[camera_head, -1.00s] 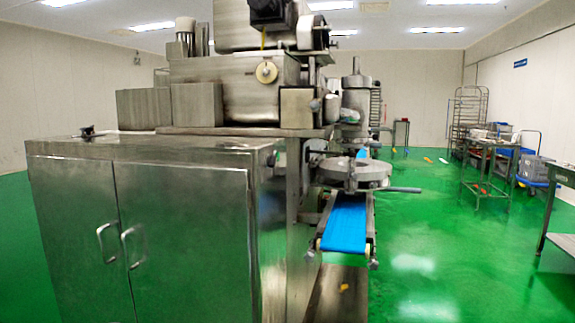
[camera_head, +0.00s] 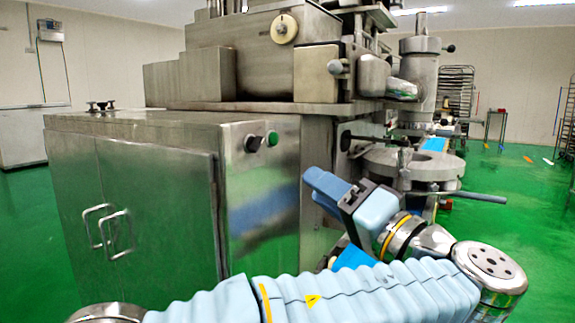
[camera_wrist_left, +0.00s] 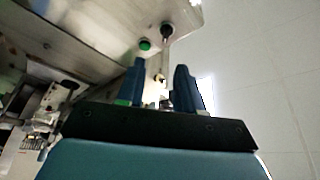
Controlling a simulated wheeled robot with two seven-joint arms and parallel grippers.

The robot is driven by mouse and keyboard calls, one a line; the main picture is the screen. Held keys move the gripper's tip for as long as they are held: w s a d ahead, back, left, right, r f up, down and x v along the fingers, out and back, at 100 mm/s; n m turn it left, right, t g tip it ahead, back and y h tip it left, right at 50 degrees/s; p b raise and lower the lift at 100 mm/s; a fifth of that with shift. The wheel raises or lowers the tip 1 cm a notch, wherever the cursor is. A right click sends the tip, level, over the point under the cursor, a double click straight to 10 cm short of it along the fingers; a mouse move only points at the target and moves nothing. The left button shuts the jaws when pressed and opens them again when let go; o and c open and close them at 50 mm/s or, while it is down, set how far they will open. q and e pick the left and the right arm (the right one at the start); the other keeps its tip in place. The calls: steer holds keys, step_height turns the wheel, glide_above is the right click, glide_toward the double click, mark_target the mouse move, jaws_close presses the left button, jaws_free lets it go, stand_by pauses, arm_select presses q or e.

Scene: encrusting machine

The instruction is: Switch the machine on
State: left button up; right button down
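The machine (camera_head: 185,80) is a metal unit on a steel cabinet. Its narrow panel (camera_head: 262,190) carries a black knob (camera_head: 252,143) and a round green button (camera_head: 272,138). In the left wrist view the green button (camera_wrist_left: 145,44) and the dark knob (camera_wrist_left: 167,31) lie beyond the fingertips. My left gripper (camera_head: 310,180) is right of and lower than the button in the head view, apart from it, its fingers pointing left. In the left wrist view my left gripper (camera_wrist_left: 160,75) is open, with an empty gap between its fingers. My right gripper is out of view.
Cabinet doors with handles (camera_head: 105,228) face the front left. A round metal plate (camera_head: 413,168) with a protruding bar (camera_head: 483,197) stands behind my left wrist. A rack (camera_head: 455,90) is farther back.

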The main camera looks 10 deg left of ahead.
mark_target(259, 146)
arm_select(q)
steer(key=x, duration=0.4)
steer(key=p+x, duration=0.1)
steer(key=x, duration=0.4)
steer(key=p+x, duration=0.1)
steer(key=x, duration=0.3)
steer(key=shift+s+a+r, duration=0.15)
steer(key=shift+a+r, duration=0.3)
steer(key=shift+r, duration=0.05)
jaws_close()
